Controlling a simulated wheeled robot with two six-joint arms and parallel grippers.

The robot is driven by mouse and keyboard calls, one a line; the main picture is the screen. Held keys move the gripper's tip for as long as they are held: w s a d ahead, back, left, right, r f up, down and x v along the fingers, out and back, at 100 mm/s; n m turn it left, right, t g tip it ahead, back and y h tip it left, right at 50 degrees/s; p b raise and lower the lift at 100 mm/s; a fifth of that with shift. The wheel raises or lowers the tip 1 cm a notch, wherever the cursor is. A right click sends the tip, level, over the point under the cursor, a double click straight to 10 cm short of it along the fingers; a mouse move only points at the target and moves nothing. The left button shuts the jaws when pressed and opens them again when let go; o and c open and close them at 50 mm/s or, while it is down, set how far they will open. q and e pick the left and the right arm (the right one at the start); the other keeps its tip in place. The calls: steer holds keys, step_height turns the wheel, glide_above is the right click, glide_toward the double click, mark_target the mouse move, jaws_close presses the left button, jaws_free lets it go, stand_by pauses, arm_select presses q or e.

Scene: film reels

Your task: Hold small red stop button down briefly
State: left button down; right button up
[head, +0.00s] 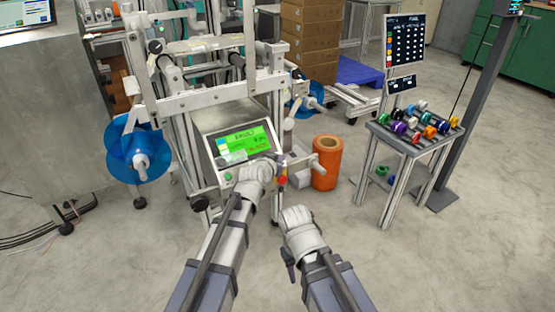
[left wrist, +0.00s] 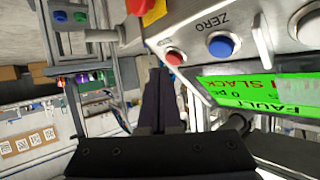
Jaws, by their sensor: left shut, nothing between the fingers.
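The control panel (head: 212,150) has a green screen (head: 243,143) reading FAULT. In the left wrist view the small red button (left wrist: 174,57) sits on the panel face, beside the blue ZERO button (left wrist: 221,45). My left gripper (left wrist: 160,72) is shut and empty, its dark fingertips just beside and below the red button in that picture. I cannot tell whether they touch it. In the head view my left gripper (head: 278,157) is at the panel's right end and the small button is hidden. My right gripper (head: 289,268) is low, away from the panel; its fingers are unclear.
A larger red knob (left wrist: 137,5) on yellow is close to the small button; it also shows in the head view (head: 282,181). An orange roll (head: 327,165) stands right of the machine. A small table (head: 378,128) with colourful reels is farther right. Floor between is clear.

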arm_select(q)
steer(key=shift+w+f, duration=0.1)
steer(key=shift+w+a+f+b, duration=0.15)
steer(key=shift+w+f+b, duration=0.05)
steer(key=shift+b, duration=0.1)
steer(key=shift+w+a+f+b, duration=0.15)
steer(key=shift+w+f+b, duration=0.1)
steer(key=shift+f+b, duration=0.05)
stand_by(0.8)
steer(key=shift+s+r, duration=0.1)
steer(key=shift+r, duration=0.05)
stand_by(1.2)
steer(key=shift+s+d+r+p, duration=0.3)
steer(key=shift+s+r+p, duration=0.2)
steer(key=shift+p, duration=0.15)
steer(key=s+r+p, duration=0.1)
steer(key=s+d+r+p, duration=0.1)
steer(key=s+r+p, duration=0.1)
steer(key=shift+d+r, duration=0.25)
steer(key=shift+d, duration=0.15)
stand_by(0.4)
